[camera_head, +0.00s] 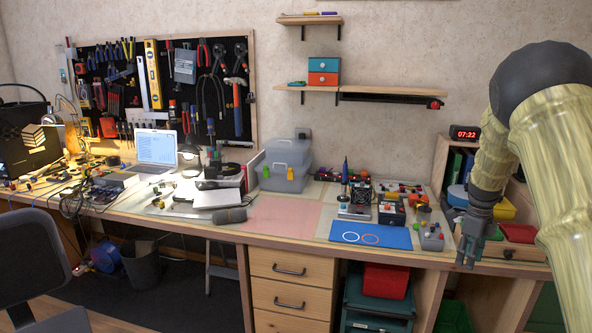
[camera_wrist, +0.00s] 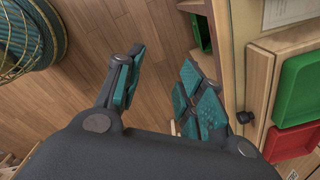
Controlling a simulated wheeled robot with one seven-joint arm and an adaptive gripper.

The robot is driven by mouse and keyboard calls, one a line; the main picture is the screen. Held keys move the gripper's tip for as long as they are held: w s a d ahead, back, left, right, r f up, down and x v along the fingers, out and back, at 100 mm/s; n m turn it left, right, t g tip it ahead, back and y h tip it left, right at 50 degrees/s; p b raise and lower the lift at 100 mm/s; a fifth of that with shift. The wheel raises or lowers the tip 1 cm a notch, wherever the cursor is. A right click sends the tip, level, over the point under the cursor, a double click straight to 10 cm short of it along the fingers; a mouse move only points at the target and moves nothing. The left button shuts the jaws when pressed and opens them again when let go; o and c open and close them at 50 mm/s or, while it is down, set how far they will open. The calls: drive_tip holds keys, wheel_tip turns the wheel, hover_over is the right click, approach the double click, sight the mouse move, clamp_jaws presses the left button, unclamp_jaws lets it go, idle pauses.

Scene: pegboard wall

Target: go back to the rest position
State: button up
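My gripper (camera_head: 468,252) hangs downward at the right end of the workbench in the head view, in front of the bench's edge. In the wrist view my gripper (camera_wrist: 163,92) shows its two teal-padded fingers spread apart. Nothing is between them, and the wooden floor shows through the gap. My arm fills the right side of the head view.
A red tray (camera_head: 517,232) lies beside my gripper; green (camera_wrist: 299,88) and red (camera_wrist: 291,143) trays show close in the wrist view. The floor is open below.

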drive_tip(key=s+a+f+n+p, duration=0.2)
drive_tip(key=s+a+f+n, duration=0.25)
drive_tip(key=s+f, duration=0.4)
drive_tip(key=s+a+f+n+h+p, duration=0.1)
drive_tip(key=s+a+f+n, duration=0.35)
drive_tip(key=s+f, duration=0.4)
drive_tip(key=s+a+f+n+p, duration=0.2)
drive_tip(key=s+a+f+n, duration=0.3)
drive_tip(key=f, duration=0.6)
drive_tip(key=s+a+n+p, duration=0.1)
drive_tip(key=s+a+n, duration=0.3)
drive_tip(key=s, duration=0.5)
drive_tip(key=s+a+n+y+p, duration=0.1)
drive_tip(key=s+a+n, duration=0.4)
drive_tip(key=s, duration=0.4)
drive_tip(key=s+a+f+n+p, duration=0.1)
drive_tip(key=s+a+n, duration=0.3)
drive_tip(key=s, duration=0.6)
drive_tip(key=shift+a+p, duration=0.2)
drive_tip(key=shift+p, duration=0.15)
